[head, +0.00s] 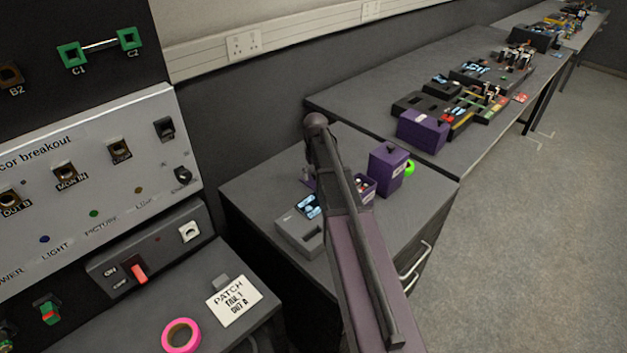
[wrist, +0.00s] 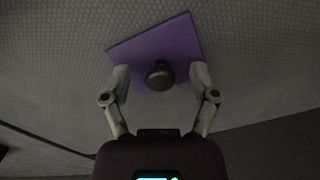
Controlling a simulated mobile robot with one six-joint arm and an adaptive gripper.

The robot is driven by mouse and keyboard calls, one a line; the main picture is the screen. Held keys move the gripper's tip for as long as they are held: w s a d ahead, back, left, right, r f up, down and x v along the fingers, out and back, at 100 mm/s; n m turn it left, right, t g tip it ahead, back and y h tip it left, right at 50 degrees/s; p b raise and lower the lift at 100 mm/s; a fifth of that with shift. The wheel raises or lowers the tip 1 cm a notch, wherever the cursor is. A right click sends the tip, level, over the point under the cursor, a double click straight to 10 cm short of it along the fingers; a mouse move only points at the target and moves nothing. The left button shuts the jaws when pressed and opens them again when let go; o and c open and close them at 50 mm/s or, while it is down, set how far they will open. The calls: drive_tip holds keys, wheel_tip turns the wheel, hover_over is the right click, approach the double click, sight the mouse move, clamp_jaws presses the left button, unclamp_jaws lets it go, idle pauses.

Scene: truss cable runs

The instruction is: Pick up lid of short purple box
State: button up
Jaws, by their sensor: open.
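In the wrist view a flat purple lid (wrist: 165,42) with a round dark knob (wrist: 159,77) lies on a grey surface, turned at an angle. My gripper (wrist: 160,72) is open, with one finger on each side of the knob and a gap to it on both sides. I cannot tell how high the fingertips are above the lid. In the head view my arm hides most of the gripper and the lid. A short open purple box (head: 368,187) with small items in it stands on the grey cabinet, partly behind my arm.
A tall purple box (head: 386,172) stands beside the short one, with a green ring (head: 410,167) next to it. A grey box (head: 300,233) with blue-and-white packets sits at the cabinet's front. Another purple box (head: 423,132) and several trays occupy the long bench.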

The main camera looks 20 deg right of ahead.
clamp_jaws()
drive_tip(key=shift+r, duration=0.15)
wheel_tip(320, 180, up, 10)
drive_tip(key=p, duration=1)
idle(0.9)
wheel_tip(320, 180, up, 15)
drive_tip(key=p, duration=1.5)
drive_tip(key=shift+w, duration=0.15)
